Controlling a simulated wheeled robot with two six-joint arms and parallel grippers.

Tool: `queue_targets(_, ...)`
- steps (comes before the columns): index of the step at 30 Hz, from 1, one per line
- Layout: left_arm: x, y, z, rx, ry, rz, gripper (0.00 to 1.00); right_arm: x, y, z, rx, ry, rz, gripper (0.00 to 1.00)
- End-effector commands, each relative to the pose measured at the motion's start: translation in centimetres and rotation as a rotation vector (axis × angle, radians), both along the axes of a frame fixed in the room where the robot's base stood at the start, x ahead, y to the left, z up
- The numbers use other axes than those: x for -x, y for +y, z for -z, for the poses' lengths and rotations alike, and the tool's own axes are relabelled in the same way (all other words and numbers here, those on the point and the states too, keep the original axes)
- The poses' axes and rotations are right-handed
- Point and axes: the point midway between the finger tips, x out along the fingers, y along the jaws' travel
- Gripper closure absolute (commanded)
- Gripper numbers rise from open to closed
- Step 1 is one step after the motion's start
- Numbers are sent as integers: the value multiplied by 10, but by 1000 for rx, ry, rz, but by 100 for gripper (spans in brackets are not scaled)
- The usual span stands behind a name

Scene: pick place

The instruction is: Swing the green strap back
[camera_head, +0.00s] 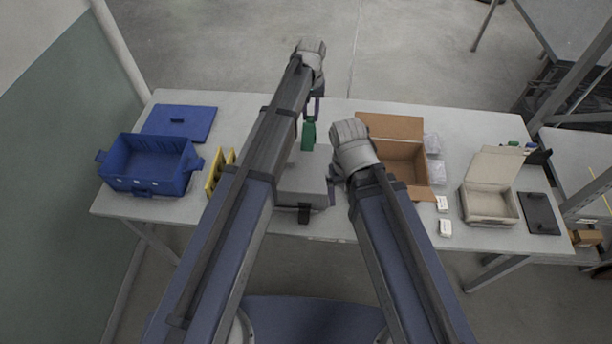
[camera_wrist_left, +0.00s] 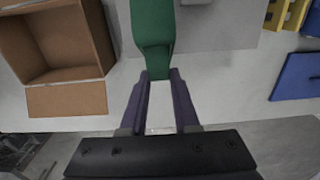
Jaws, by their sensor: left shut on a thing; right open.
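The green strap (camera_head: 308,136) stands up at the back of a grey case (camera_head: 300,184) near the table's middle. My left gripper (camera_head: 313,112) is above and behind the strap, shut on its end. In the left wrist view, the strap (camera_wrist_left: 152,25) runs down to the tips of my left gripper (camera_wrist_left: 159,76). The grey case (camera_wrist_left: 220,22) lies beyond it there. My right gripper (camera_head: 334,190) is open at the case's right side, partly hidden by its own wrist. My left arm covers the case's left part.
An open cardboard box (camera_head: 405,165) stands close on the right. A blue bin (camera_head: 150,185), a blue lid (camera_head: 180,122) and a yellow item (camera_head: 217,172) are on the left. A beige open box (camera_head: 488,205) and a black tray (camera_head: 540,213) are far right.

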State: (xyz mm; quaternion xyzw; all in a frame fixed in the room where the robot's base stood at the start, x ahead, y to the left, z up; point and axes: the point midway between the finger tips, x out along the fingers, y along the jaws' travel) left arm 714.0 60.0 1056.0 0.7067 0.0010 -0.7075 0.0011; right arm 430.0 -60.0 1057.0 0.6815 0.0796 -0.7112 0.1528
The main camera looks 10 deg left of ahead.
Motion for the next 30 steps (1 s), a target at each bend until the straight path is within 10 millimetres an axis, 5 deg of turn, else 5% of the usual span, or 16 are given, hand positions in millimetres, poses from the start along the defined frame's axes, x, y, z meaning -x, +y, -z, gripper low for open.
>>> queue_targets(16,-44,1,-1,-1,-4,-1,100,0,0,-1,0,0,0,12)
queue_targets(30,-48,1,-1,-1,-3,-1,100,0,0,-1,0,0,0,12)
